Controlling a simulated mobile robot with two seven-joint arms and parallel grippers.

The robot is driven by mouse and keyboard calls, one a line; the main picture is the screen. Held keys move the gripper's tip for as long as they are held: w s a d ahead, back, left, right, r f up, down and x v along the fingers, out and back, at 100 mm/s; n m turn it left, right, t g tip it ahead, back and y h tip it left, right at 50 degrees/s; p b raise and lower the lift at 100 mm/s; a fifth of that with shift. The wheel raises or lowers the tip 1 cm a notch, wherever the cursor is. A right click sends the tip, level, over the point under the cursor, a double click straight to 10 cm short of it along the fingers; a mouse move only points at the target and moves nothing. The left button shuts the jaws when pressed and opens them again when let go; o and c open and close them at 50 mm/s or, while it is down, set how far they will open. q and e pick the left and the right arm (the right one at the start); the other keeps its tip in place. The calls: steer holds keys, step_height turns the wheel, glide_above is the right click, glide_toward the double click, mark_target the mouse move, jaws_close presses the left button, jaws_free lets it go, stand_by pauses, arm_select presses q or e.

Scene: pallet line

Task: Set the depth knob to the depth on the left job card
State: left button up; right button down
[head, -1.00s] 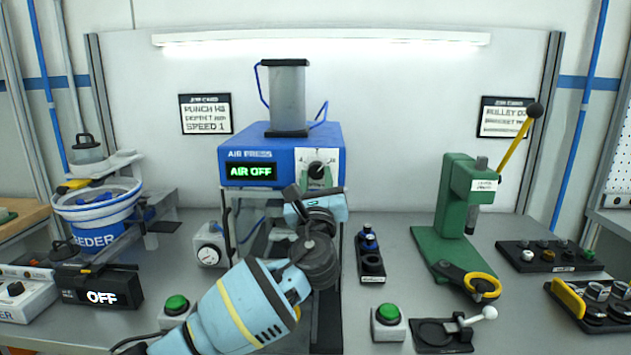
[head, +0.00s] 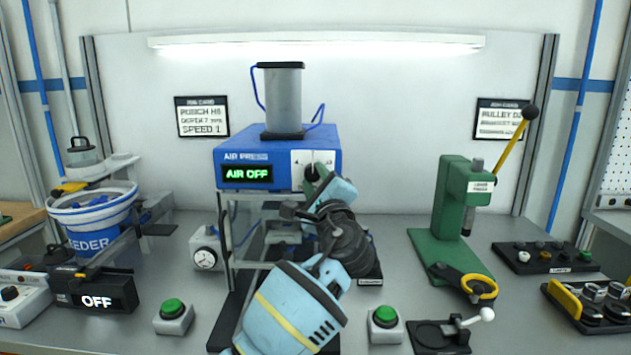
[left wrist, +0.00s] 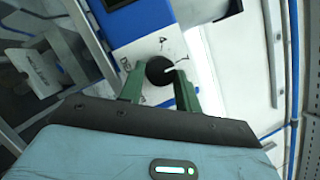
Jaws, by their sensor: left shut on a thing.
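The left job card (head: 203,117) hangs on the back panel and reads PUNCH H6, a depth that looks like 7 mm, and SPEED 1; the small text is blurred. The black depth knob (head: 312,172) sits on a white scale plate (head: 300,178) on the blue air press (head: 240,155), mostly hidden by my gripper. My left gripper (head: 320,180) is at the knob. In the left wrist view, its green fingers are either side of the knob (left wrist: 160,70), shut on it; a white pointer line shows. The scale marks are too small to read. My right gripper is out of view.
The press display (head: 247,174) reads AIR OFF. A feeder bowl (head: 95,205) and an OFF box (head: 100,295) stand left. Green buttons (head: 173,310) sit in front. A green lever press (head: 455,205) and a second job card (head: 498,119) are right.

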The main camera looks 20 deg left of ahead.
arm_select(q)
steer(key=shift+r, duration=0.15)
stand_by(0.3)
steer(key=o, duration=1)
steer(key=shift+s+d+f, duration=0.25)
steer(key=shift+s+d, duration=0.05)
steer(key=shift+s, duration=0.1)
steer(key=shift+v, duration=3.4)
